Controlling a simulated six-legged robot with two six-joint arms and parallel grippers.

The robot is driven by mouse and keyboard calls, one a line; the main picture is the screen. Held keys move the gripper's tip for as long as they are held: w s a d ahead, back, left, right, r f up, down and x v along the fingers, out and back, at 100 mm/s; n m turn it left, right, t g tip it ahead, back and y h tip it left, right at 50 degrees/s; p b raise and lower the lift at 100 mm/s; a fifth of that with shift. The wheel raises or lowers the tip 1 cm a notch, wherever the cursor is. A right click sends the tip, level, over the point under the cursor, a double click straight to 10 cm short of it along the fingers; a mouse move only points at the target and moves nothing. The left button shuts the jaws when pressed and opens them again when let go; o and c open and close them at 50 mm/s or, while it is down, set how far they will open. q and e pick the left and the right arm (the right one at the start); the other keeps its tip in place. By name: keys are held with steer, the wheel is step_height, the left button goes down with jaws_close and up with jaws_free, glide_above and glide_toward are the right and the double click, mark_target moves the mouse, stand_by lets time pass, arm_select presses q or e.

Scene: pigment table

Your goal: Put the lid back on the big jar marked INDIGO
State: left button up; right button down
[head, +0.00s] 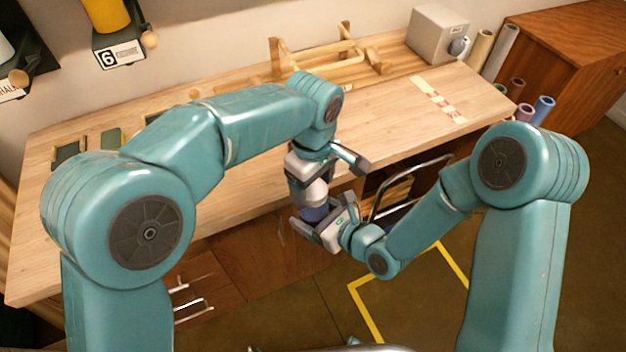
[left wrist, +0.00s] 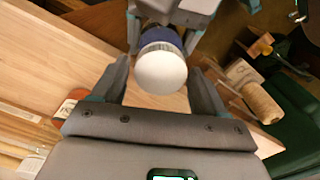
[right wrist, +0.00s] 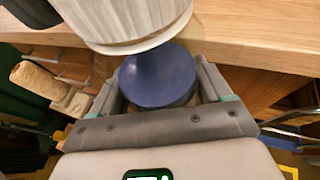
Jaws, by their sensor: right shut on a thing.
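A round blue piece (right wrist: 158,78) sits between the fingers of my right gripper (head: 318,218), which is shut on it in front of the table's edge. A pale white piece (right wrist: 128,22) with a flared rim is right above the blue one. Its rounded white end (left wrist: 161,73) faces my left gripper (left wrist: 158,88). My left gripper is open around that white end, with small gaps at both fingers. I cannot tell from these views which piece is the lid or whether they touch. No INDIGO marking can be read.
The wooden table (head: 385,110) is mostly clear. A wooden rack (head: 330,58) and a grey box (head: 437,35) stand at the back. A red-and-white strip (head: 438,100) lies at the right. Rolled tubes (head: 542,108) stand beyond the right end.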

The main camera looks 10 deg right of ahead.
arm_select(q)
steer(key=c, duration=0.8)
steer(key=shift+o, duration=0.2)
steer(key=m, duration=2.4)
steer(key=o, duration=1.2)
steer(key=shift+c, duration=0.2)
